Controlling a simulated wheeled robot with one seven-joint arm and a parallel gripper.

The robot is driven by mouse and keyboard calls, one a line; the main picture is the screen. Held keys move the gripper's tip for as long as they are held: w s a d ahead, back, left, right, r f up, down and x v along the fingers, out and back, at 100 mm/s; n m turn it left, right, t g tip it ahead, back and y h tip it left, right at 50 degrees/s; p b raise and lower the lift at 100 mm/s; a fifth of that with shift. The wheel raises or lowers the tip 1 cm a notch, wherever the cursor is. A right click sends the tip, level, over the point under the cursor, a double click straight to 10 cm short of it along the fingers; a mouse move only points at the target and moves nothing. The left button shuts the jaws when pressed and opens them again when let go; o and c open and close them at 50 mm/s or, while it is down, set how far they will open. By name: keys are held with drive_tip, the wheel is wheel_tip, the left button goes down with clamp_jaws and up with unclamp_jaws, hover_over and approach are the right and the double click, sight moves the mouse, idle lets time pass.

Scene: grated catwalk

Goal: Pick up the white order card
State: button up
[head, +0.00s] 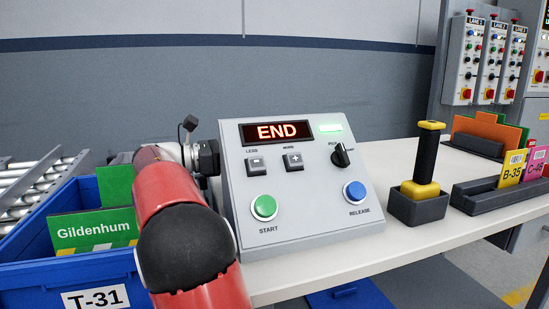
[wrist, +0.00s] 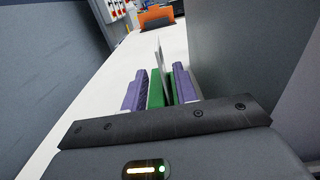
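In the wrist view, the white order card (wrist: 159,57) is seen nearly edge-on, a thin pale strip standing up past the fingertips. My gripper (wrist: 163,88) has purple fingers with green inner faces, close together on either side of the card's lower part. It looks shut on the card, though the contact itself is hard to see. In the head view, my red arm reaches behind the left side of the grey console. My gripper and the white card are hidden there.
The console (head: 340,225) with a lit END display stands on the white table (head: 410,160). A blue bin (head: 105,257) holding a green Gildenhum card (head: 95,231) is at left. A yellow-black handle (head: 426,155) in a holder and a rack (head: 487,197) of coloured cards stand right.

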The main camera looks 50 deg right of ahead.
drive_tip(key=b+x, duration=0.4)
drive_tip(key=x, duration=0.3)
drive_tip(key=shift+s+r, duration=0.1)
drive_tip(key=shift+r, duration=0.05)
drive_tip(key=shift+s+d+r, duration=0.15)
drive_tip(key=shift+d, duration=0.15)
clamp_jaws()
